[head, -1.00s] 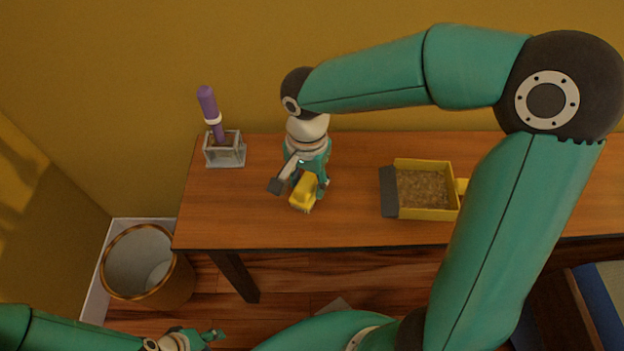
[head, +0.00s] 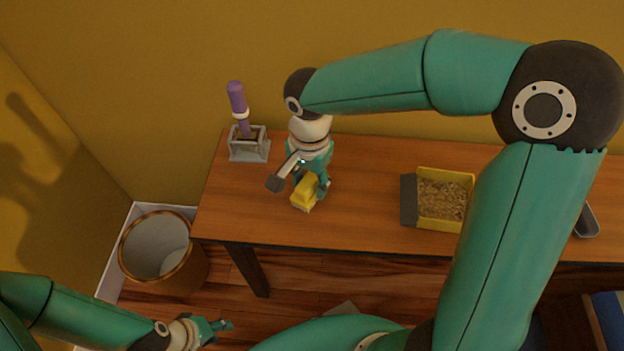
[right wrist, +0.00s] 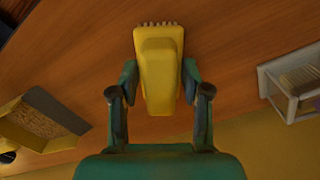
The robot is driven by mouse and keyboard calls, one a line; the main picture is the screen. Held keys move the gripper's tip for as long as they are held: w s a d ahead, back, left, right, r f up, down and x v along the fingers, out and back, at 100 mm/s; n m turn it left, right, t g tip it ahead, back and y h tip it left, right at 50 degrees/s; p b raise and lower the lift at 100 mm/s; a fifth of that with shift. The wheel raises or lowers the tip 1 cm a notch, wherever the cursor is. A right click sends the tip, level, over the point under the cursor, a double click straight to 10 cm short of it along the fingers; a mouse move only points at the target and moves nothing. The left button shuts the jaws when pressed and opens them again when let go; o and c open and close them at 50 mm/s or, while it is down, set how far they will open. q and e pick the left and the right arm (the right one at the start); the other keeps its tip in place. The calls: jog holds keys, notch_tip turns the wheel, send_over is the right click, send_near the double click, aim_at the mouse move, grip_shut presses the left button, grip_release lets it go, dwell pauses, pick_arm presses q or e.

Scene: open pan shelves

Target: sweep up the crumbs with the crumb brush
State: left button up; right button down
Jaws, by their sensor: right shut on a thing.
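The yellow crumb brush (head: 306,193) is in my right gripper (head: 312,181), over the left part of the table. In the right wrist view the brush (right wrist: 158,75) sits between both fingers, with its bristles at the top edge. I cannot tell whether the bristles touch the wood. A yellow dustpan (head: 468,181) with a grey lip stands to the right, filled with tan crumb-like bits (head: 440,200); it also shows at the left of the right wrist view (right wrist: 65,103). I make out no loose crumbs on the tabletop. My left gripper (head: 222,328) is low, in front of the table; its jaws are unclear.
A grey open holder (head: 249,152) with a purple-handled tool (head: 238,105) stands at the table's back left. A bin (head: 160,250) is on the floor left of the table. The wooden tabletop (head: 365,200) between brush and dustpan is clear. A grey metal object (head: 587,222) shows at the right.

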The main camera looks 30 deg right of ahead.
jog(key=shift+r, duration=0.1)
jog(key=shift+r+p, duration=2.8)
jog(key=shift+r, duration=0.7)
jog(key=shift+w+f, duration=0.1)
